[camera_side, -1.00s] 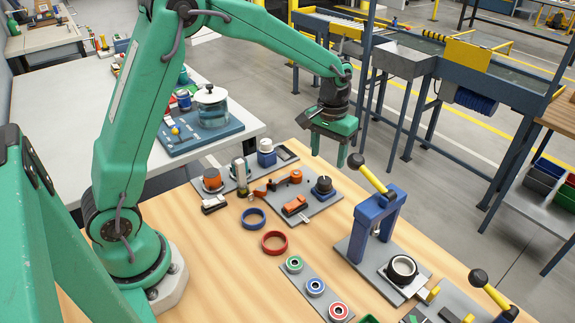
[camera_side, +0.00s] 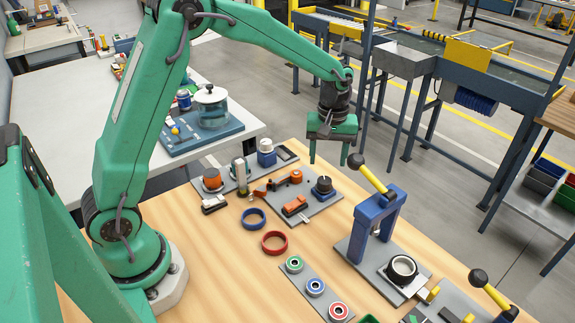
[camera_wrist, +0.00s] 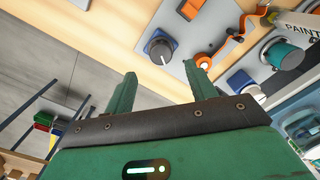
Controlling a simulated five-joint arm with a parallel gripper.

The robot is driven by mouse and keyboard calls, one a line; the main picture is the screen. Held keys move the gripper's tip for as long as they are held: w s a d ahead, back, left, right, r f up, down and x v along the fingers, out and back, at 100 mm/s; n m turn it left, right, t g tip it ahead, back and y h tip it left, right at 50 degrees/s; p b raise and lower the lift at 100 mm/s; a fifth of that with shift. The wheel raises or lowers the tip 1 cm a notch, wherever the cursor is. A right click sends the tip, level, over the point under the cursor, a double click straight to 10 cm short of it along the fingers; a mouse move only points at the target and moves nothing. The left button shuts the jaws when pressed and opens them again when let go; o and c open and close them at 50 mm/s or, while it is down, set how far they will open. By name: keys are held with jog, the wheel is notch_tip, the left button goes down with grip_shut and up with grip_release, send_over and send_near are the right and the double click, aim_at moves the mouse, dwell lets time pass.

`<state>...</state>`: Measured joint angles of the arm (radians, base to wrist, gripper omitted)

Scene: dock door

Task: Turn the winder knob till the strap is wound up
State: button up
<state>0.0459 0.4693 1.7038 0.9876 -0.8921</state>
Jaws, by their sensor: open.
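A black round knob with a white line, on a blue base (camera_side: 323,188), stands on a grey plate on the wooden table. In the wrist view the knob (camera_wrist: 160,48) lies ahead of the fingertips, between their lines. An orange strap (camera_wrist: 232,46) curves beside it from an orange round part (camera_wrist: 203,60), also seen in the side view (camera_side: 295,176). I cannot tell for certain which round part is the winder. My gripper (camera_side: 329,157) is open, empty and points down above the plate, apart from the knob. It also shows in the wrist view (camera_wrist: 160,70).
An orange clamp-like part (camera_side: 295,205) shares the plate. A blue press frame with a yellow lever (camera_side: 376,215) stands to the right. A blue ring (camera_side: 253,217) and a red ring (camera_side: 274,243) lie on bare wood. The table edge is close behind the plate.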

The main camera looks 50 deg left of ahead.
aim_at(326, 181)
jog(key=shift+a+f, duration=0.1)
jog(key=shift+f, duration=3.3)
jog(key=shift+c, duration=0.5)
jog(key=c, duration=0.9)
jog(key=shift+m, duration=0.3)
jog(key=m, duration=1.7)
jog(key=shift+m, duration=0.4)
jog(key=m, duration=0.5)
jog(key=shift+s+m+t, duration=0.1)
jog(key=shift+m+t, duration=0.2)
jog(key=shift+m, duration=0.1)
